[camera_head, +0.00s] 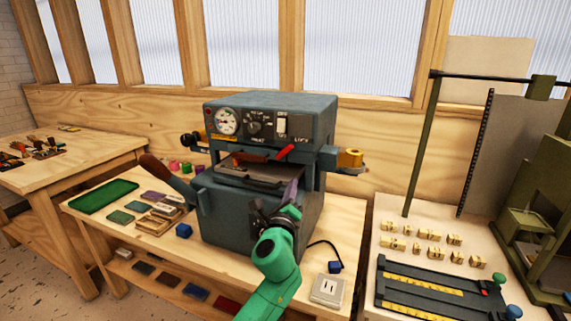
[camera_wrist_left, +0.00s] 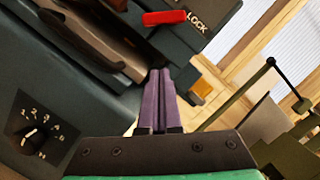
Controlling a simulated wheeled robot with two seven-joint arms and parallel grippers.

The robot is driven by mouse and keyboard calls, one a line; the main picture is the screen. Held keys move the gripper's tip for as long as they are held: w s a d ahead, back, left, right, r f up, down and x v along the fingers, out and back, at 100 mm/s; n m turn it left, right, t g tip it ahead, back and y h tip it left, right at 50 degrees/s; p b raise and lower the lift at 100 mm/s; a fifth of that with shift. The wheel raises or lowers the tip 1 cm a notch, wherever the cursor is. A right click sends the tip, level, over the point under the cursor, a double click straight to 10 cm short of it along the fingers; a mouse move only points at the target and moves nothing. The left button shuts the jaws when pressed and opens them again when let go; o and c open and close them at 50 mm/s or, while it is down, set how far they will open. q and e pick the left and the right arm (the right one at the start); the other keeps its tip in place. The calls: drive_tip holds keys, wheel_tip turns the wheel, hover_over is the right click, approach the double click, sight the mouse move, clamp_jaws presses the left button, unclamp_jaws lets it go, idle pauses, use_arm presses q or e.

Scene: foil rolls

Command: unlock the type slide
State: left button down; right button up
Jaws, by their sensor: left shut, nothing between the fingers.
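The red lock lever (camera_head: 285,151) sits on the front of the grey-blue foil press (camera_head: 262,212), under its dial panel. In the left wrist view the red lever (camera_wrist_left: 165,17) lies beside the white word LOCK. A dark slide plate (camera_head: 252,177) sits in the press opening; I take it for the type slide. My left gripper (camera_head: 294,184) is in front of the press's right side, below the lever. Its purple fingers (camera_wrist_left: 158,75) are shut and empty, and apart from the lever in the wrist view. My right gripper is not in view.
A numbered dial (camera_wrist_left: 33,134) is on the press front. An orange-yellow part (camera_head: 350,158) juts out at its right. A green tray (camera_head: 104,195) and small blocks lie left. Brass type pieces (camera_head: 425,234) and a black frame (camera_head: 440,288) lie on the right table.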

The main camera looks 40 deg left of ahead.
sight(285, 151)
use_arm(q)
drive_tip(key=x, duration=0.4)
drive_tip(key=shift+a+r, duration=0.1)
drive_tip(key=shift+a, duration=0.05)
drive_tip(key=a+r+p, duration=0.2)
drive_tip(key=p, duration=0.1)
drive_tip(key=shift+a+r, duration=0.2)
drive_tip(key=shift+r, duration=0.1)
drive_tip(key=shift+s+a+r, duration=0.1)
drive_tip(key=shift+s+a, duration=0.15)
drive_tip(key=shift+w, duration=0.1)
drive_tip(key=shift+a+m, duration=0.25)
drive_tip(key=shift+m, duration=0.75)
